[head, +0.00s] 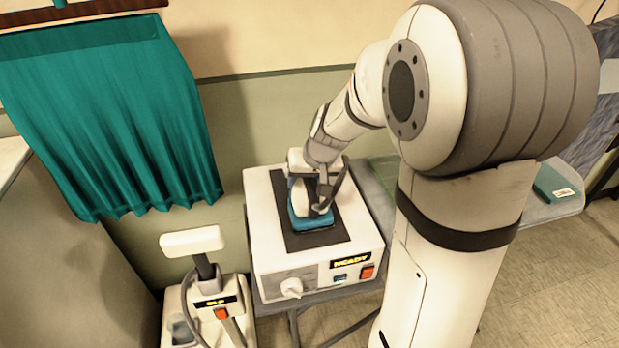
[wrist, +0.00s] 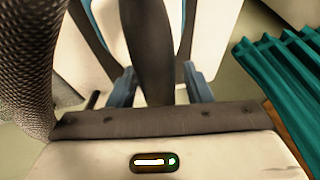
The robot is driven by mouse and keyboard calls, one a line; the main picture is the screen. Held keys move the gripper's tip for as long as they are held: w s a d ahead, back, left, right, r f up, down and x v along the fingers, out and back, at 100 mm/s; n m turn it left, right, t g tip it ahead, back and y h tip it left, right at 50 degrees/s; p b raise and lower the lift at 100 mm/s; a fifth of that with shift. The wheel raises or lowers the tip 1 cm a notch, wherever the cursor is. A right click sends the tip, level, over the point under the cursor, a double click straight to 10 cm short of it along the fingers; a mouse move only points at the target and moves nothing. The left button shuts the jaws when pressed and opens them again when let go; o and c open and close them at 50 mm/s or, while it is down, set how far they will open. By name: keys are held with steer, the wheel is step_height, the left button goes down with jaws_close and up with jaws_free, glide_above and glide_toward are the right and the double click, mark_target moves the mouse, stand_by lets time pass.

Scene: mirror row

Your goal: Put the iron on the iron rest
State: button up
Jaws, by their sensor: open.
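The white and blue iron (head: 310,222) sits on the dark pad (head: 342,232) on top of a white box, which looks like the iron rest (head: 290,262). My gripper (head: 322,197) is over the iron from above. In the wrist view, its two blue-grey fingers (wrist: 158,88) stand apart on either side of the iron's dark handle (wrist: 148,45). The gripper is open and whether a finger touches the handle cannot be told. My arm hides part of the iron in the head view.
The box has a lit sign, a knob and a red switch; it stands on a grey table (head: 372,190). A white device with a T-shaped top (head: 192,241) stands at its left. A teal curtain (head: 110,120) hangs behind. A teal box (head: 556,186) lies at the right.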

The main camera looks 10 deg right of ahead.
steer(key=shift+r, duration=0.1)
steer(key=shift+r, duration=0.25)
steer(key=v, duration=1.1)
steer(key=s+f+g+h, duration=0.2)
steer(key=s+f, duration=0.2)
steer(key=s, duration=1.3)
steer(key=shift+s+f, duration=0.15)
steer(key=shift+s, duration=0.15)
steer(key=shift+a, duration=0.1)
